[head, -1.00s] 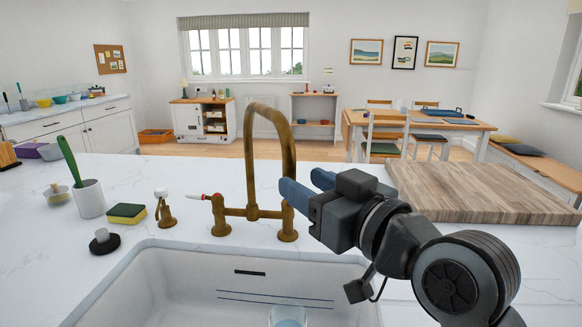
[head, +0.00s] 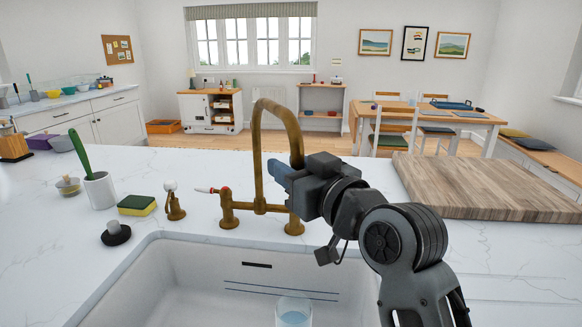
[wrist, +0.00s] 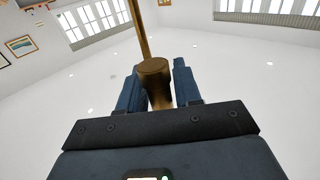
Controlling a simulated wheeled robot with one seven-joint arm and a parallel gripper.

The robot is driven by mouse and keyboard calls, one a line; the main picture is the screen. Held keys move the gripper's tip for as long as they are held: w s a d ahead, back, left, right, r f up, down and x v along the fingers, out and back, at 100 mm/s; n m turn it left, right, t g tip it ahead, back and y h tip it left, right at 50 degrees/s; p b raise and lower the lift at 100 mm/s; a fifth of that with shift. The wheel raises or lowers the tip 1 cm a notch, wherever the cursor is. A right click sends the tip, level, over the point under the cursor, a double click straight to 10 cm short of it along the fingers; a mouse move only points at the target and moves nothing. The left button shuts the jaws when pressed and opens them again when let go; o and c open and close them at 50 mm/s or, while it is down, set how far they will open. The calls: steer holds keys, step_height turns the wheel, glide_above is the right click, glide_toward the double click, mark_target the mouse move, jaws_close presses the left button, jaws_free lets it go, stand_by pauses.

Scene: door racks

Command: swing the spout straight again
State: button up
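The brass tap's spout (head: 258,145) is a tall arch behind the sink. Its free end comes down on the right side of the arch, at my gripper. My gripper (head: 286,176) is at that end, with its blue fingers pointing left. In the wrist view the spout's end (wrist: 154,72) stands between the two blue fingers of my gripper (wrist: 158,85). The fingers are apart, one on each side of it. It looks close to the left finger, and whether they touch is unclear.
The white sink (head: 190,262) lies in front, with a clear glass (head: 293,312) in it. A sponge (head: 137,205), a pot with a green-handled brush (head: 100,190) and a small brass fitting (head: 174,203) stand left. A wooden board (head: 480,187) lies right.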

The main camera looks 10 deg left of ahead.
jaws_close()
stand_by(0.4)
